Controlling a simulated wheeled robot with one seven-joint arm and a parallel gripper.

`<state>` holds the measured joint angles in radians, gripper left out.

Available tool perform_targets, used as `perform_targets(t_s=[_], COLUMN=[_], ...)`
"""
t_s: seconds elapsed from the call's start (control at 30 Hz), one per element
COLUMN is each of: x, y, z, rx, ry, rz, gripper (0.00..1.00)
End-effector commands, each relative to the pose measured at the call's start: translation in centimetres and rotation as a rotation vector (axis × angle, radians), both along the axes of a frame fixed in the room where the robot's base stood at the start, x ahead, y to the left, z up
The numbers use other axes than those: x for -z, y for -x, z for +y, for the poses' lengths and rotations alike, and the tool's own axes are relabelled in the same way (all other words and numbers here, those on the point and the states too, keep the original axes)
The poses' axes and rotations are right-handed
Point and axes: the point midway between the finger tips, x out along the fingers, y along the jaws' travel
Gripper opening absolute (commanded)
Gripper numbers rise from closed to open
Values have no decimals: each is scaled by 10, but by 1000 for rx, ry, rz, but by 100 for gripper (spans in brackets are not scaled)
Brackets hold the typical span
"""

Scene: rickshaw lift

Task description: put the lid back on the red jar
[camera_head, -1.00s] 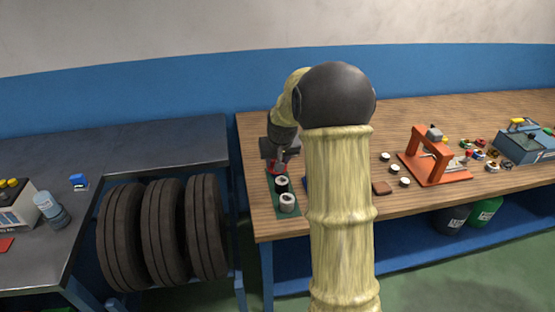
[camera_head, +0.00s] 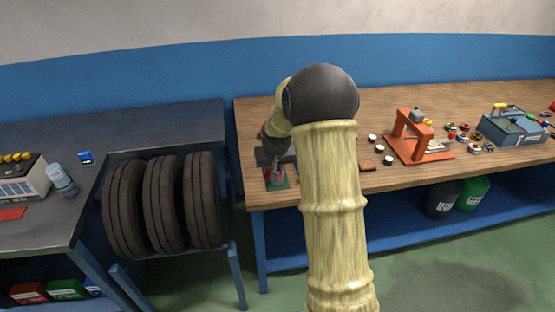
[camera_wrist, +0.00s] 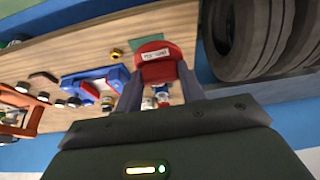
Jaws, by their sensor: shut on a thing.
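In the wrist view a red piece with a white label (camera_wrist: 155,58) sits between the fingertips of my gripper (camera_wrist: 160,76), which is shut on it. I cannot tell whether this is the red jar or its lid. In the head view my gripper (camera_head: 275,166) is low over the left end of the wooden bench, mostly hidden by my arm. A little red shows there beside a green mat (camera_head: 275,186). Several small dark discs with pale tops, such as one disc (camera_head: 389,160), lie on the bench to the right of my arm.
An orange press (camera_head: 420,145) and a grey-blue toolbox (camera_head: 513,130) stand further right on the wooden bench (camera_head: 330,105). Tyres (camera_head: 165,205) stand upright left of it. A dark bench (camera_head: 120,135) with a bottle (camera_head: 62,180) is at the far left.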

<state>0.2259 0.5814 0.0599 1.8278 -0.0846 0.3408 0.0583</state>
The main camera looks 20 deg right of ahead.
Motion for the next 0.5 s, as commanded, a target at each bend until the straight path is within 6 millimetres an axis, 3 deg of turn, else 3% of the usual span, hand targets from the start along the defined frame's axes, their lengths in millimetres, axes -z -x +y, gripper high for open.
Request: perform_targets(t_s=[0.5], x=[86], y=[3], z=[45], rx=[-67], ry=[1], rz=[6], gripper=[17])
